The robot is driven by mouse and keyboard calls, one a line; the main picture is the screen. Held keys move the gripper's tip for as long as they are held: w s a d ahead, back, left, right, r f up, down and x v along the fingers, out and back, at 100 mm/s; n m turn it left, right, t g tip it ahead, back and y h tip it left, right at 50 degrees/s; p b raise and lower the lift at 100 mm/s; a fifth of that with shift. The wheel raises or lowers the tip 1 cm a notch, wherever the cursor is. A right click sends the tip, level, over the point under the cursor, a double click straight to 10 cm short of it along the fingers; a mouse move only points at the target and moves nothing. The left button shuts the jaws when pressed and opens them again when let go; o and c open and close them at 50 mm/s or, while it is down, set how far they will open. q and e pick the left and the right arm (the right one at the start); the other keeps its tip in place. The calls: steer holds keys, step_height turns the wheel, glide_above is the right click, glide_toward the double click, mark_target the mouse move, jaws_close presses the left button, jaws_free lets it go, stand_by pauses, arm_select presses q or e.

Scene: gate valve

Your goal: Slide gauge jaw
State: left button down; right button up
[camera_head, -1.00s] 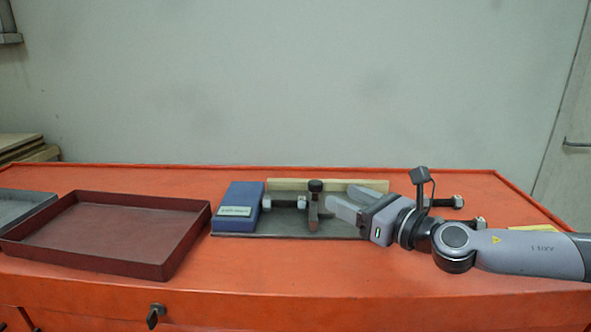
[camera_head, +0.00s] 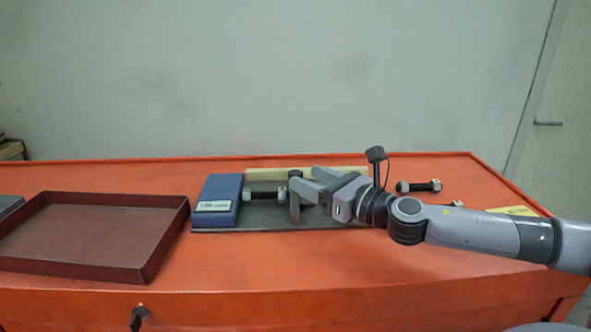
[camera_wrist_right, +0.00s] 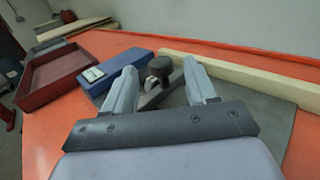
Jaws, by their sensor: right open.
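The gauge has a blue block (camera_head: 218,201) with a white label at the left end of a dark grey plate (camera_head: 240,222). The sliding jaw (camera_head: 295,205) is a dark upright piece with a dark knob (camera_head: 295,173) on top, right of the block. A bolt (camera_head: 264,194) lies between block and jaw. My right gripper (camera_head: 303,177) is open, reaching in from the right, with its fingertips at the jaw. In the right wrist view the knob (camera_wrist_right: 180,75) shows between the spread fingers (camera_wrist_right: 160,66). I cannot tell whether they touch it. My left gripper is not in view.
A pale wooden strip (camera_head: 260,175) runs behind the plate. An empty dark red tray (camera_head: 85,235) stands to the left on the orange bench top (camera_head: 260,272). A loose bolt (camera_head: 420,186) lies behind my right arm, and a yellow note (camera_head: 512,211) lies at the right.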

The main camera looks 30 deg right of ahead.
mark_target(301, 176)
steer(key=shift+w+a+r+p, duration=0.1)
steer(key=shift+w+r+p, duration=0.1)
steer(key=shift+w+p, duration=0.45)
steer(key=shift+f+p+x, duration=0.1)
steer(key=shift+p+x, duration=0.2)
steer(key=shift+x, duration=0.6)
steer(key=shift+f+p+x, duration=0.15)
steer(key=shift+p+x, duration=0.15)
steer(key=shift+x, duration=0.55)
jaws_close()
